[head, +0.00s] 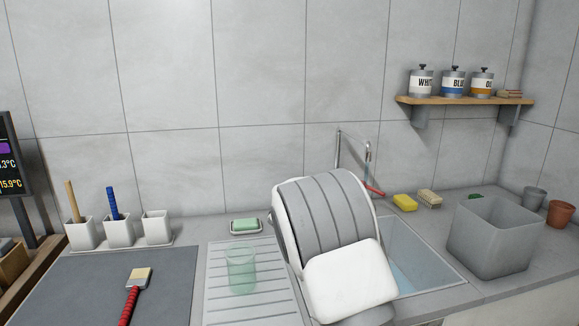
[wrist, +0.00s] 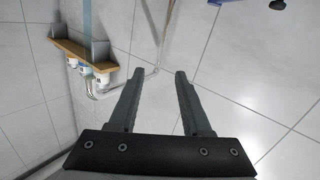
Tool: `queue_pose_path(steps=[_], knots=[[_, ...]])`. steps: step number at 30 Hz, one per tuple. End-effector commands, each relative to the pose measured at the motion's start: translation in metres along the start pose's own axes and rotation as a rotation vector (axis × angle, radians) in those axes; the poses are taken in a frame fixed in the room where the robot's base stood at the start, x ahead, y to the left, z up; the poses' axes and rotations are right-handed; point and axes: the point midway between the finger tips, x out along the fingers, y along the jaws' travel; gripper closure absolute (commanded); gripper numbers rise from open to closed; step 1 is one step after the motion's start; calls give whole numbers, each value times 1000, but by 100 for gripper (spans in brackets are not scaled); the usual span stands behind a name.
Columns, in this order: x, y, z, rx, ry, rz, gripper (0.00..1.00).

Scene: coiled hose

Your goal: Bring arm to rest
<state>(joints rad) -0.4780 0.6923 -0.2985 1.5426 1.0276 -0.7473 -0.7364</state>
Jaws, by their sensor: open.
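My arm, grey and white, rises in the middle of the head view in front of the sink; the gripper itself is hidden there. In the wrist view my gripper (wrist: 158,76) shows two dark fingers spread apart with nothing between them. Behind the fingers are wall tiles and, to the left, the wall shelf (wrist: 85,57) and the tap (wrist: 120,85), all tilted in that view. The fingers appear clear of everything.
The counter holds a green glass (head: 241,270), a soap dish (head: 246,227), white holders (head: 119,232), a red-handled brush (head: 132,295) and a grey bin (head: 490,238). The sink (head: 425,265) lies behind my arm. A shelf (head: 465,100) carries several cans. The upper left wall is bare.

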Motion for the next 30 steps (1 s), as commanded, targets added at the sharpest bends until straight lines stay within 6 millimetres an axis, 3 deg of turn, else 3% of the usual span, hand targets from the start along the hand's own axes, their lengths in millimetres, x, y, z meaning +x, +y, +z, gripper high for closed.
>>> queue_pose_path(steps=[1, 8, 16, 23, 30], knots=[[-3, 9, -15, 22, -19, -27, 52], [-37, 31, -56, 104, -140, -207, 52], [-117, 66, -90, 151, -321, -416, 52], [-206, 104, -93, 127, -493, -537, 52], [-306, 156, -72, 49, -688, -574, 52]])
